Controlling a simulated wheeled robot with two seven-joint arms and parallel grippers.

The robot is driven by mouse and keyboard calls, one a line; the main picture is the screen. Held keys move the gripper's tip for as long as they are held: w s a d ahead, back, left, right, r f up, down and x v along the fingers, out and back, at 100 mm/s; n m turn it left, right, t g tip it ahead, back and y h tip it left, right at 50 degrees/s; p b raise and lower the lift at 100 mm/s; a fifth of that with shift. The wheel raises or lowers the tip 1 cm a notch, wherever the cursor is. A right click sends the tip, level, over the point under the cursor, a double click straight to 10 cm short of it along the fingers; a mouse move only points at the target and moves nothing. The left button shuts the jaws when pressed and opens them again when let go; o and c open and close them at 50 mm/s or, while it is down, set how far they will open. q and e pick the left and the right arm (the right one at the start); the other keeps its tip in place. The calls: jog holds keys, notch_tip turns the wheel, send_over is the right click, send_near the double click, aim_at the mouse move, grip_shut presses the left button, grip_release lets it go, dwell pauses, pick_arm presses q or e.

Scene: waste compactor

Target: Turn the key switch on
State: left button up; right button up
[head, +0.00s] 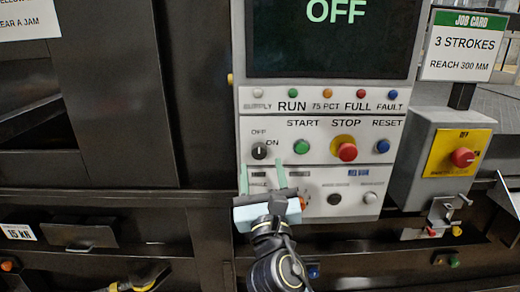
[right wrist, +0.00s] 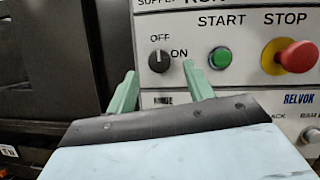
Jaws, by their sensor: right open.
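The key switch (head: 259,151) is a small black round knob at the left of the white control panel (head: 325,178). OFF is printed above it and ON to its upper right. In the right wrist view the key switch (right wrist: 159,61) has a pale mark that stands about upright, toward OFF. My right gripper (head: 262,172) is open, its two green fingers pointing up at the panel just below the knob. In the right wrist view the knob shows above and between the fingertips (right wrist: 160,78), with nothing between them. The left gripper is not in view.
A green START button (head: 301,146), a red STOP button (head: 347,151) and a blue RESET button (head: 383,146) sit right of the knob. The display (head: 332,40) above reads OFF. A grey box (head: 435,160) with a red knob stands at the right.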

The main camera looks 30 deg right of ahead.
aim_at(260, 156)
jog(key=shift+p+x, duration=0.4)
jog(key=shift+x, duration=1.75)
jog(key=shift+c, duration=0.3)
jog(key=c, duration=0.9)
